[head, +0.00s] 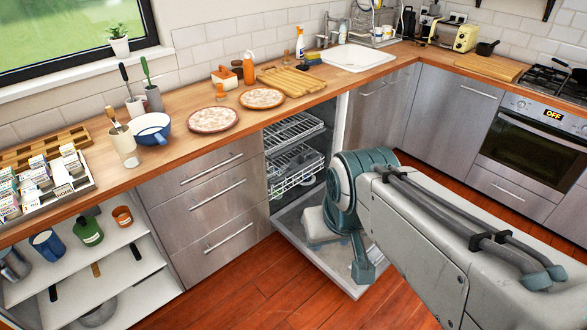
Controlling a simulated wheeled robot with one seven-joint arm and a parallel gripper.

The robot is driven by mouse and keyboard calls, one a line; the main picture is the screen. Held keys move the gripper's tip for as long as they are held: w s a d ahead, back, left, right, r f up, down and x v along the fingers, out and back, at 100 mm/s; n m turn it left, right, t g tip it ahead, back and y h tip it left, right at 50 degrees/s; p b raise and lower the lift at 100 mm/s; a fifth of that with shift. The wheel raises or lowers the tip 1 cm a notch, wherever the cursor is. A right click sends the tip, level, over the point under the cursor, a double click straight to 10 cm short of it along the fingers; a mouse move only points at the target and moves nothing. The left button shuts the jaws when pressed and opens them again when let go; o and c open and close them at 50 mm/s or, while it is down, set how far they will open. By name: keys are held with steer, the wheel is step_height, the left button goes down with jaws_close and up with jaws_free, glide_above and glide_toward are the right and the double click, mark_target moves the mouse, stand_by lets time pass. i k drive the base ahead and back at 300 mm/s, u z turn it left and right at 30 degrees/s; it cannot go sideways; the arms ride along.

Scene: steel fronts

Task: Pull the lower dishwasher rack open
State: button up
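The dishwasher stands open under the counter, with its door (292,228) folded down flat above the floor. The lower rack (294,181) is a pale wire basket and sits inside the dishwasher cavity. An upper rack (291,132) is above it, also inside. My arm reaches over the open door from the right, and its far links hang low above the door, to the right of the lower rack.
Steel drawers (208,200) flank the dishwasher on the left, and steel cupboards (380,108) on the right. An open shelf unit (130,275) stands at the front left. Plates, a bowl and boards rest on the counter above. The wooden floor (245,292) before the drawers is clear.

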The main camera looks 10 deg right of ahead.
mark_target(281, 177)
steer(key=u, duration=0.65)
steer(key=i, duration=1.6)
steer(key=z, duration=0.8)
